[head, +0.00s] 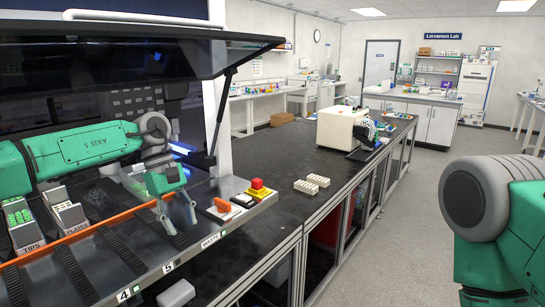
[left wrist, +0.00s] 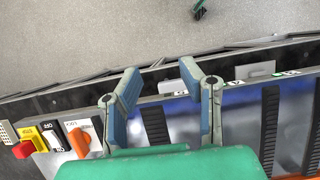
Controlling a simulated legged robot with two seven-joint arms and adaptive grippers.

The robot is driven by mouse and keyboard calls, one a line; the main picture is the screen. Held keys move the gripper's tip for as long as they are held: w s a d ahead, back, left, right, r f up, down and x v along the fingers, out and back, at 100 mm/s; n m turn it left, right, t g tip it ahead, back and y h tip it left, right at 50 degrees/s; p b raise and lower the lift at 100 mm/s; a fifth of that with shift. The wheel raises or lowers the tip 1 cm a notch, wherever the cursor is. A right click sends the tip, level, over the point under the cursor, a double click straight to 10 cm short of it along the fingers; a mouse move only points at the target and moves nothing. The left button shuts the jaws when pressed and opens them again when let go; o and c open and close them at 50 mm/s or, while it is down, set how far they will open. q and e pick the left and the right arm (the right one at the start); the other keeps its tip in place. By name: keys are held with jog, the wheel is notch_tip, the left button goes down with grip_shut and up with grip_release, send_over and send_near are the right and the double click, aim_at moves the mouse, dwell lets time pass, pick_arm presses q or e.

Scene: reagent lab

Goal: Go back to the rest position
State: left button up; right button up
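My left gripper (head: 179,216) hangs over the front right part of the instrument deck (head: 130,255), left of the red stop button (head: 257,184) and the orange switch (head: 222,205). In the left wrist view, the two fingers of the left gripper (left wrist: 159,70) are spread apart with nothing between them. The deck's front edge and dark slot rails show below them. My right arm (head: 490,210) shows at the right edge of the head view, over the floor. Its gripper is out of view.
A raised dark hood (head: 150,32) overhangs the deck. A tips rack (head: 22,228) and a second carrier (head: 62,208) stand at the deck's left. White racks (head: 311,184) and a white device (head: 341,128) stand on the black bench (head: 275,158). The floor aisle at right is clear.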

pick_arm(q)
jog(key=s+f+m+t+y+b, duration=0.2)
jog(key=s+f+t+b, duration=0.1)
jog(key=f, duration=0.9)
jog(key=s+f+m+t+y+b, duration=0.2)
jog(key=s+f+t+y+b, duration=0.1)
jog(key=f, duration=0.8)
jog(key=s+f+m+t+y+b, duration=0.2)
jog(key=s+f+t+b, duration=0.1)
jog(key=f, duration=0.9)
jog(key=s+a+f+m+g+h+b, duration=0.1)
jog(key=s+f+m+h+b, duration=0.1)
jog(key=s+f, duration=0.45)
jog(key=s+a+f+m+h+b, duration=0.1)
jog(key=s+f+m+b, duration=0.15)
jog(key=s, duration=0.75)
pick_arm(e)
notch_tip(320, 180, down, 15)
jog(key=b, duration=0.1)
jog(key=shift+w+r, duration=0.15)
pick_arm(q)
jog(key=s+a+g, duration=0.2)
jog(key=s, duration=0.5)
jog(key=s+a+f+g, duration=0.1)
jog(key=s+a+g, duration=0.1)
jog(key=s, duration=0.5)
jog(key=shift+a+g+h, duration=0.3)
jog(key=shift+a, duration=0.5)
pick_arm(e)
jog(key=shift+c, duration=0.4)
